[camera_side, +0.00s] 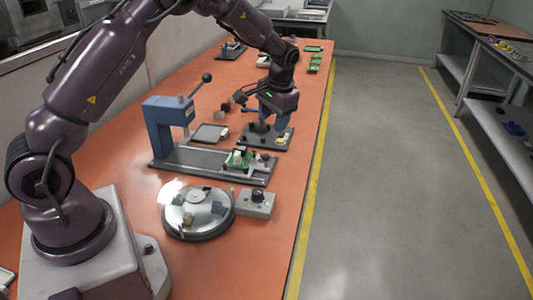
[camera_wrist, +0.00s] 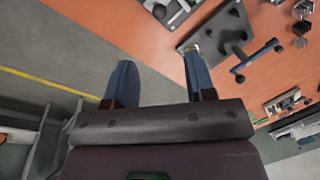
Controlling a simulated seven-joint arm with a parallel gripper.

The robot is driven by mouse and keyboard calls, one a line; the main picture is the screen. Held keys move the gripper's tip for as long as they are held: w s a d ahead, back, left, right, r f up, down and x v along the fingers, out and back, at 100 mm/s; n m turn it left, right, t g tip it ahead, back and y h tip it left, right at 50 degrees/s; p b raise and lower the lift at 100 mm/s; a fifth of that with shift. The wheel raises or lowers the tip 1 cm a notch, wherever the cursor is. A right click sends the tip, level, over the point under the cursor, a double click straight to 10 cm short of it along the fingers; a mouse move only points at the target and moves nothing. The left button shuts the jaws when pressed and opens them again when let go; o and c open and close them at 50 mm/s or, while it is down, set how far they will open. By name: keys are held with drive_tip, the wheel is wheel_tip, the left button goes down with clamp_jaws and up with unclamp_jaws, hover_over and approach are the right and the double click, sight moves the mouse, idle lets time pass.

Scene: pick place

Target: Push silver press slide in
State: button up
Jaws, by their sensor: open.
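The blue press (camera_side: 168,115) with a ball-ended lever stands on a long dark base (camera_side: 165,164) in the side view. A silver-grey slide (camera_side: 207,158) runs along that base, extending right from under the press. A green circuit board (camera_side: 239,160) sits toward its right end, outside the press. My gripper (camera_side: 274,124) is behind the board, over a dark fixture plate (camera_side: 265,140), apart from the slide. In the wrist view its two blue fingers (camera_wrist: 160,78) are wide apart with nothing between them. I cannot clearly identify the slide in the wrist view.
A round glass-topped dish (camera_side: 197,214) and a grey knob box (camera_side: 256,203) stand in front of the press base. The fixture plate has a blue handle (camera_wrist: 257,59). A grey tray (camera_side: 210,134) lies behind the press. The table's right edge is close to my gripper.

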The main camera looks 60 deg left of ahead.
sight(266, 154)
drive_tip(key=f, duration=0.4)
drive_tip(key=a+f, duration=0.1)
drive_tip(key=f, duration=0.3)
drive_tip(key=a+f, duration=0.1)
drive_tip(key=f, duration=0.3)
drive_tip(key=shift+s+a+f, duration=0.15)
drive_tip(key=shift+s, duration=0.15)
drive_tip(key=shift+c, duration=0.2)
clamp_jaws()
